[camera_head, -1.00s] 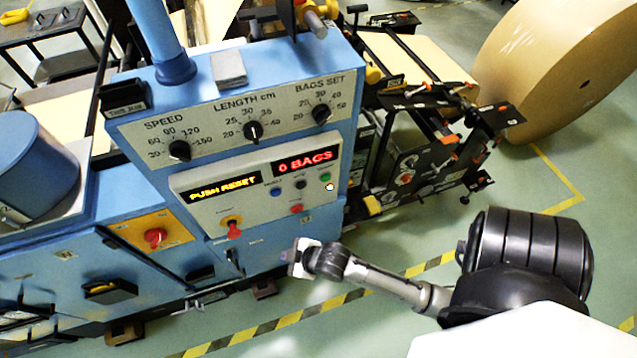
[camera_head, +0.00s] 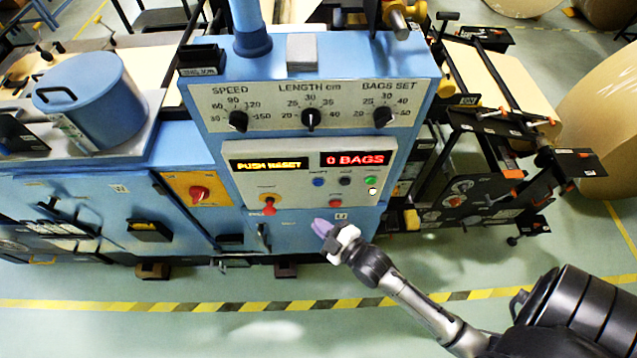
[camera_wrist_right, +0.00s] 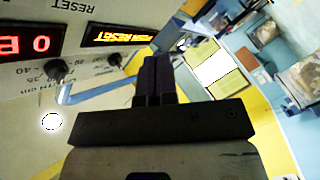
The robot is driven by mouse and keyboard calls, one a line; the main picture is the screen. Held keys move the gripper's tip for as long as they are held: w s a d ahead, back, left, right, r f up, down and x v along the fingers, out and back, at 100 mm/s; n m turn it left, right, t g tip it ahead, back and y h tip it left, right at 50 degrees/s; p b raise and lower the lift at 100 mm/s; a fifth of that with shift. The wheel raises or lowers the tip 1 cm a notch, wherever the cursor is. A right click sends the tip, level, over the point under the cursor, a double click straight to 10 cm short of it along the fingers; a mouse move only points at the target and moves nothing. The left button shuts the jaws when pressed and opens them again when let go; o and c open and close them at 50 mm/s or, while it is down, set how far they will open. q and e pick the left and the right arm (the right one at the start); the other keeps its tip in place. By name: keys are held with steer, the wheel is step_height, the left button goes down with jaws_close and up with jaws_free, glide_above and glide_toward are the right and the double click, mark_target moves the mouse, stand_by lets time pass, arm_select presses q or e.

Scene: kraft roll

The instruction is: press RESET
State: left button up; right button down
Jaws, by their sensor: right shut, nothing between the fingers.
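The control panel (camera_head: 300,215) on the blue machine has a yellow display (camera_head: 268,164) reading PUSH RESET and a red display (camera_head: 355,158) reading 0 BAGS. Below them are a blue button (camera_head: 319,181), a black one (camera_head: 345,180), a green one (camera_head: 371,180) and a red one (camera_head: 335,203). The RESET label (camera_wrist_right: 75,5) shows in the right wrist view near the gap between the displays, which fits the blue button; the button itself is out of that view. My right gripper (camera_head: 322,228) is shut and empty, below the buttons in the head view. Its dark fingers (camera_wrist_right: 155,80) show in the wrist view.
An orange-red switch (camera_head: 269,205) and a red knob on a yellow plate (camera_head: 199,193) lie left of the buttons. Three dials sit above the displays. A paper roll (camera_head: 605,120) stands at right. The floor in front is clear, with a striped line (camera_head: 400,300).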

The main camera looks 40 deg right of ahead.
mark_target(318, 183)
steer(key=w+d+b, duration=0.2)
steer(key=w+d, duration=0.3)
steer(key=w, duration=0.1)
steer(key=shift+w+d+b, duration=0.3)
steer(key=shift+w+d, duration=0.05)
steer(key=shift+d, duration=0.05)
stand_by(0.8)
stand_by(0.7)
stand_by(0.7)
steer(key=shift+w+d, duration=0.1)
steer(key=shift+d, duration=0.05)
